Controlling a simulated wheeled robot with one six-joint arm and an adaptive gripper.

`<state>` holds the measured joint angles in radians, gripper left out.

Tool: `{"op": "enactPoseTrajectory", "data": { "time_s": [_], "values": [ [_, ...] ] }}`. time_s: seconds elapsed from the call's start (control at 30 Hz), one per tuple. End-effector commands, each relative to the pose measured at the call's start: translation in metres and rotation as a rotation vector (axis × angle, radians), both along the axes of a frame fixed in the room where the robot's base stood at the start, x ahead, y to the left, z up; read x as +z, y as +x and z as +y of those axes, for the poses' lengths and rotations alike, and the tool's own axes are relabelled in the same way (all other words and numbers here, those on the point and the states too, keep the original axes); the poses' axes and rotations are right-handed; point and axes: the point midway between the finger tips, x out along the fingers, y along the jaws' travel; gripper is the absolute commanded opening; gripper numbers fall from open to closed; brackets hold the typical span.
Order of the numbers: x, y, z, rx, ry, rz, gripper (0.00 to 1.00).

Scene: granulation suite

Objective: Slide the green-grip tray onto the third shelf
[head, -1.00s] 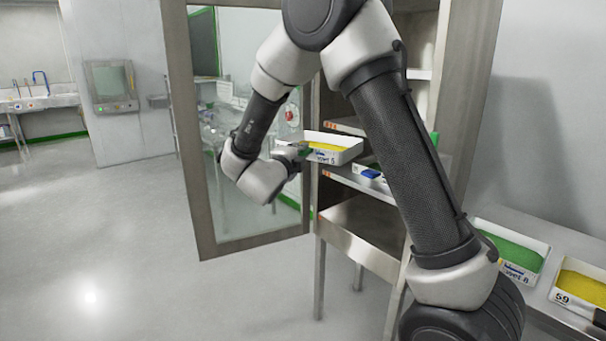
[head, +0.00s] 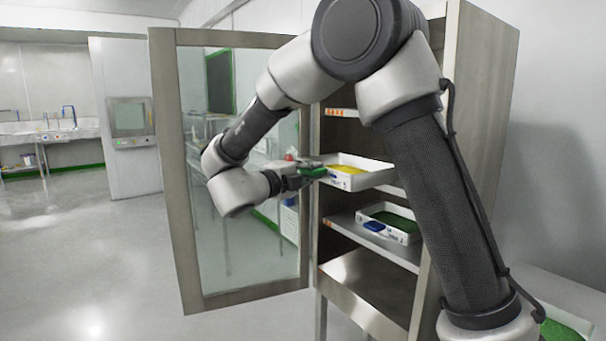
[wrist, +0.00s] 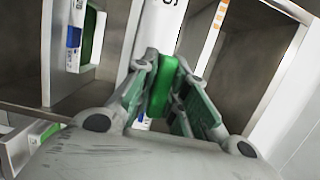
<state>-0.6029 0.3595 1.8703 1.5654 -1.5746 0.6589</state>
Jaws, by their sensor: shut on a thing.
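The green-grip tray, a white tray with yellow contents (head: 362,180), is at the mouth of the open cabinet (head: 470,110) in the head view. My gripper (head: 301,173) is shut on the tray's green grip at its left end. The wrist view shows the green grip (wrist: 163,85) between my fingers, with part of the white tray front beyond it. The tray is held above a lower shelf (head: 350,224). My arm hides part of the cabinet's interior, so I cannot tell how far the tray reaches in.
A white tray with green contents and a blue grip (head: 375,226) sits on the shelf below. The glass cabinet door (head: 240,180) stands open at left, close behind my wrist. Another tray with green contents (head: 562,330) is at lower right. Floor at left is clear.

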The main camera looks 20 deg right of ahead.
Motion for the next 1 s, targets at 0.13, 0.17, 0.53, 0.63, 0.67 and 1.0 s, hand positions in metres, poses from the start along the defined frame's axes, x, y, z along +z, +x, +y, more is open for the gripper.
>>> {"op": "enactPoseTrajectory", "data": {
  "time_s": [0.13, 0.17, 0.53, 0.63, 0.67, 1.0],
  "values": [
    [0.000, 0.006, -0.017, -0.002, 0.000, -0.001, 0.00],
    [0.000, 0.007, -0.020, -0.002, 0.000, -0.001, 0.00],
    [0.000, 0.021, -0.058, -0.002, -0.001, 0.000, 0.00],
    [0.000, 0.025, -0.069, -0.001, -0.001, -0.001, 0.00],
    [0.000, 0.026, -0.072, -0.001, -0.001, -0.001, 0.00],
    [0.000, 0.039, -0.106, -0.001, 0.001, -0.001, 0.00]
  ]
}}
